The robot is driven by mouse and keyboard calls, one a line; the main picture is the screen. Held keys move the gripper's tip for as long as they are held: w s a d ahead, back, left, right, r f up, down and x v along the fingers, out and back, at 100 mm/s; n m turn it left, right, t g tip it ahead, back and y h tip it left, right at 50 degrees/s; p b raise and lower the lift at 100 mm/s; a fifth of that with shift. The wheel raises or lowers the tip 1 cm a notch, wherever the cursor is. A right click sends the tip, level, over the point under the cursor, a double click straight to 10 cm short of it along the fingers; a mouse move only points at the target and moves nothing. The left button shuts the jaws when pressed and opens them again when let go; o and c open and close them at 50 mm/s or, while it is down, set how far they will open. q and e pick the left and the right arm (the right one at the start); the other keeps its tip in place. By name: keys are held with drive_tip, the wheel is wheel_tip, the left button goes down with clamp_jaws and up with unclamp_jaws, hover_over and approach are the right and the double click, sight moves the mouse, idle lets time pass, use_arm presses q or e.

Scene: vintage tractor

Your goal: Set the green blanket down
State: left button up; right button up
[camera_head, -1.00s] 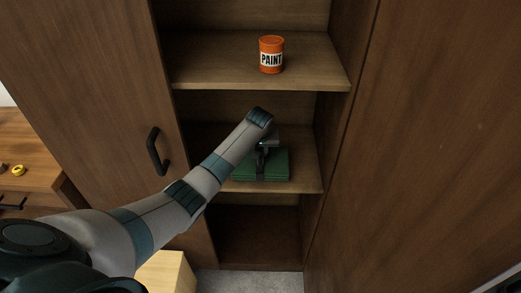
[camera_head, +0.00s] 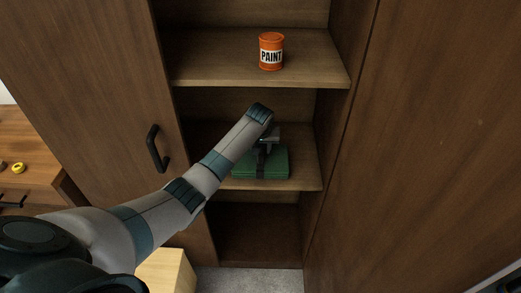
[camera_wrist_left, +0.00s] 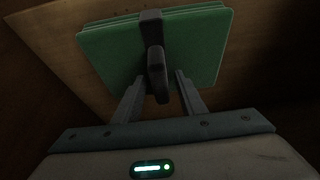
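The green blanket (camera_head: 278,163) is a flat folded stack with a dark strap. It lies on the middle shelf (camera_head: 306,172) of the open cabinet. My left gripper (camera_head: 262,148) is over it, and its arm comes in from the left and hides part of the shelf. In the left wrist view the blanket (camera_wrist_left: 105,49) has a dark upright strap or handle (camera_wrist_left: 156,60) across its middle. The two fingers of my left gripper (camera_wrist_left: 159,84) stand apart on either side of that handle, with gaps visible. My right gripper is not in view.
An orange paint can (camera_head: 271,51) stands on the upper shelf. The lower compartment (camera_head: 258,232) looks empty. A cabinet door with a black handle (camera_head: 157,149) is at the left. A wooden desk (camera_head: 35,165) with a small yellow object is at the far left.

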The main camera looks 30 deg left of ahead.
use_arm(q)
drive_tip(key=shift+b+v, duration=0.85)
drive_tip(key=shift+v, duration=2.65)
drive_tip(key=shift+f, duration=0.1)
